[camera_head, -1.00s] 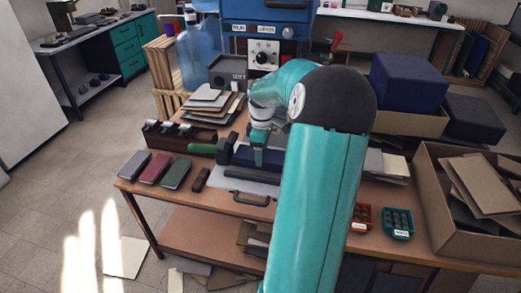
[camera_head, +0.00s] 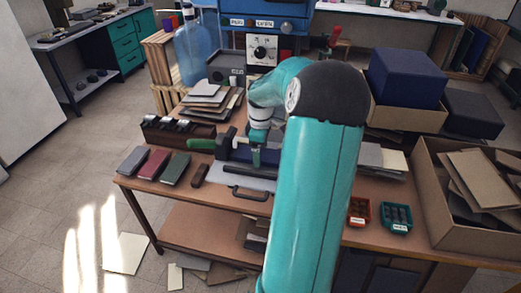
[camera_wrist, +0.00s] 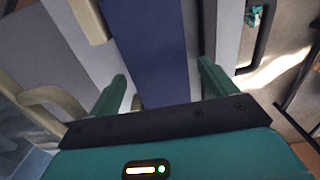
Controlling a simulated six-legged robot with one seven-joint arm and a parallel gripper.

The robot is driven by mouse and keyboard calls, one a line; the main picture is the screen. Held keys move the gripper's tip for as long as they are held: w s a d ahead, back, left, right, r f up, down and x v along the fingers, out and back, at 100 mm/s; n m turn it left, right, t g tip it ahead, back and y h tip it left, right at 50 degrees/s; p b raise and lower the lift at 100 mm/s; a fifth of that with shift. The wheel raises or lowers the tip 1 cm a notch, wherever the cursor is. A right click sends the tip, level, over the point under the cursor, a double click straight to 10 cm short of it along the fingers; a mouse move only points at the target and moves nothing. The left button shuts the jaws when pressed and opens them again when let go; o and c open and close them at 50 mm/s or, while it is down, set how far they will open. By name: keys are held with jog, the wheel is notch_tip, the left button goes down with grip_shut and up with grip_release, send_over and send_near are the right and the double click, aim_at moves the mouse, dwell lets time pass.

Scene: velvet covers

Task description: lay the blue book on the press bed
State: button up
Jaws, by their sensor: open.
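My gripper (camera_head: 256,157) is open, with its fingers pointing down over the press area at the middle of the table. In the wrist view its two teal fingers (camera_wrist: 163,78) stand apart on either side of a long dark blue flat piece (camera_wrist: 148,45), which looks like the blue book. In the head view this blue piece (camera_head: 236,153) lies partly hidden behind the fingers. The grey plate of the press bed (camera_head: 240,177) shows at its front side, with a dark bar and a handle (camera_head: 249,194). I cannot tell whether the fingers touch the blue piece.
Slate (camera_head: 132,160), red (camera_head: 153,164) and green (camera_head: 175,169) books lie at the table's left front. A green-handled tool (camera_head: 202,144) is left of the press. Stacked boards (camera_head: 208,95) stand behind. Red (camera_head: 359,211) and green (camera_head: 396,217) trays and a cardboard box (camera_head: 430,190) are right.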

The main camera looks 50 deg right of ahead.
notch_tip(320, 180, up, 12)
dwell(0.6)
dwell(0.4)
jog(key=w+a+r+m+t+h, duration=0.1)
jog(key=a+r, duration=0.2)
jog(key=a, duration=0.9)
jog(key=w+a+r+m+t+h, duration=0.1)
jog(key=w+a+r, duration=0.15)
jog(key=a, duration=1.05)
jog(key=s+a+f+m+t+y, duration=0.1)
jog(key=s+a, duration=0.4)
jog(key=a, duration=0.3)
jog(key=s+a+f+m+t+y, duration=0.1)
jog(key=s+a+t, duration=0.1)
jog(key=s+a, duration=0.4)
jog(key=a, duration=0.2)
jog(key=shift+a+m+t, duration=0.3)
jog(key=shift+a, duration=0.05)
